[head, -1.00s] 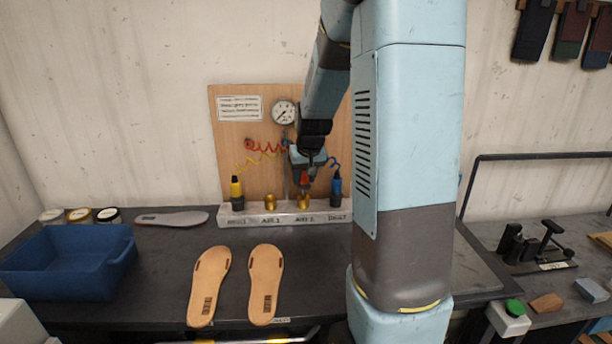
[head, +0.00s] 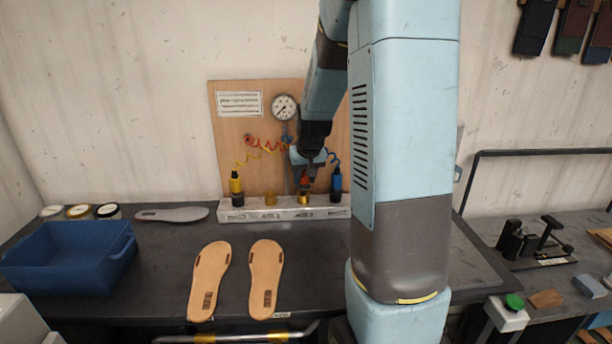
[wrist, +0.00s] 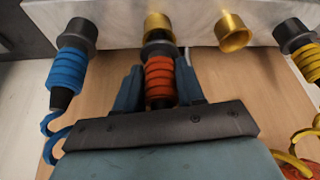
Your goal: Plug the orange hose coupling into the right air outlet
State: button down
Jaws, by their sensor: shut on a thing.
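In the wrist view my gripper (wrist: 159,76) is shut on the orange hose coupling (wrist: 159,88), a ribbed plug with a dark collar. The coupling is lined up with the right air outlet (wrist: 158,22), a brass fitting on the pale bar, and its collar meets or overlaps the outlet's rim; I cannot tell how deep it sits. In the head view my gripper (head: 308,178) is just above the right outlet (head: 303,200), with the orange coupling (head: 305,184) small and partly hidden. The left air outlet (head: 270,199) is empty; it also shows in the wrist view (wrist: 232,33).
A yellow coupling (head: 236,183) and a blue coupling (head: 336,183) stand in black holders at the ends of the bar (head: 255,214). Coiled hoses hang before the wooden board (head: 230,130). Two tan soles (head: 210,275) and a blue bin (head: 65,265) lie on the bench in front.

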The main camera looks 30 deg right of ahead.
jog(key=shift+f, duration=0.85)
jog(key=c, duration=0.6)
grip_release()
jog(key=shift+w+r, duration=0.1)
jog(key=shift+r, duration=4.9)
jog(key=shift+s+a+r, duration=0.15)
jog(key=shift+s, duration=0.05)
jog(key=s+a+r, duration=0.2)
jog(key=s+a, duration=0.2)
jog(key=s, duration=0.5)
jog(key=s+a+r+n, duration=0.1)
jog(key=s+a+r, duration=0.2)
jog(key=s, duration=0.6)
jog(key=s+a+r+n+t, duration=0.1)
jog(key=s+a+r, duration=0.1)
jog(key=s+a, duration=0.4)
jog(key=s, duration=0.4)
jog(key=shift+r+y, duration=0.25)
jog(key=shift+y, duration=0.15)
